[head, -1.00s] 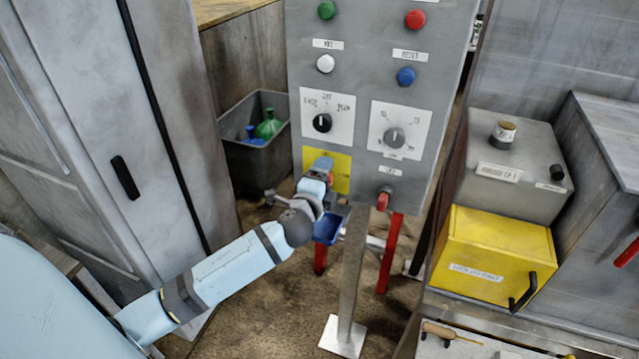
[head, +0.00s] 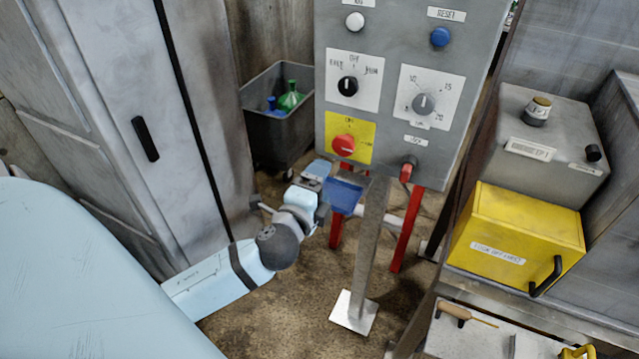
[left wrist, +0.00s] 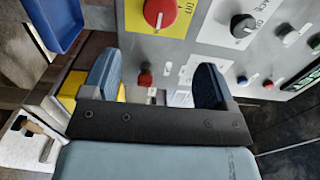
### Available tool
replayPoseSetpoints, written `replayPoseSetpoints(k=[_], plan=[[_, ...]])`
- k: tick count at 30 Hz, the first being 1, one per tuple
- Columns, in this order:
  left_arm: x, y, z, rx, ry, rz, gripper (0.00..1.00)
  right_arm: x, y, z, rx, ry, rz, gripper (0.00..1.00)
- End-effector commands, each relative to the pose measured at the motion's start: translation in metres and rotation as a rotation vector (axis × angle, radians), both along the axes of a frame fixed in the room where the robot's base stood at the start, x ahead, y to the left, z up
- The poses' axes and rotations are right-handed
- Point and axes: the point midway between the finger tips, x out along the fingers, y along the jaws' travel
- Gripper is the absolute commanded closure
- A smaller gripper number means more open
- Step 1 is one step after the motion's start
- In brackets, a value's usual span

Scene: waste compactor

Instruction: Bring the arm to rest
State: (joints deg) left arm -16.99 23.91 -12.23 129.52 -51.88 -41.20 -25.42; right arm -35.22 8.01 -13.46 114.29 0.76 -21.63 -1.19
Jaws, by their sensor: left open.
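My left arm (head: 215,280) reaches in from the lower left in the head view. Its gripper (head: 322,180) is below and left of the grey control panel's lower edge. In the left wrist view the two fingers of the left gripper (left wrist: 155,88) stand wide apart with nothing between them. The control panel (head: 455,60) carries a red rotary switch (head: 343,146) on a yellow plate, and this switch also shows in the left wrist view (left wrist: 160,12). The gripper is apart from the switch. My right gripper is not in view.
A blue tray (head: 345,196) hangs close to the gripper, by the panel's post (head: 370,245). A dark bin (head: 275,135) with bottles stands behind. A grey cabinet (head: 110,110) stands left. A yellow box (head: 515,240) sits on the bench at right. Some floor is clear below.

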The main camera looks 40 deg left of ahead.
Motion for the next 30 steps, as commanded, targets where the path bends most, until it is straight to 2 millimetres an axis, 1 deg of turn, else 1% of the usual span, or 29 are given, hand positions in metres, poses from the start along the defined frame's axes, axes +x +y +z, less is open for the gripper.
replayPoseSetpoints(k=[11,14,16,17,20,21,23,24,27,30], plan=[[0.0,0.0,0.0,-0.001,0.0,0.0,0.2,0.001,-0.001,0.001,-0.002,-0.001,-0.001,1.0],[0.0,-0.002,-0.005,-0.022,0.012,-0.007,0.2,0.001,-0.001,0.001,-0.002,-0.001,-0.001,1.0],[-0.004,-0.007,-0.021,-0.092,0.05,-0.024,0.2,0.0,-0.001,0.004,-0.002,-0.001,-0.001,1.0],[-0.006,-0.011,-0.033,-0.142,0.077,-0.034,0.2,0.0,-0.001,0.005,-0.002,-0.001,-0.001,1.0],[-0.023,-0.032,-0.082,-0.386,0.187,-0.074,0.2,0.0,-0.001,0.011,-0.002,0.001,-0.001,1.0],[-0.034,-0.043,-0.104,-0.512,0.238,-0.082,0.2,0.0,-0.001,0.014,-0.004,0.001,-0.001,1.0],[-0.053,-0.061,-0.135,-0.706,0.307,-0.084,0.2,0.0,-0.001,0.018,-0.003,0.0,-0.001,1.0],[-0.066,-0.073,-0.154,-0.836,0.347,-0.076,0.2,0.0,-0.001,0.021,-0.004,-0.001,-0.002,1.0],[-0.099,-0.1,-0.19,-1.136,0.422,-0.035,0.2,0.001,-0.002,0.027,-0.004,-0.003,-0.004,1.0],[-0.125,-0.12,-0.213,-1.364,0.463,0.018,0.2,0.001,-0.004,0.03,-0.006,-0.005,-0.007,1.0]])
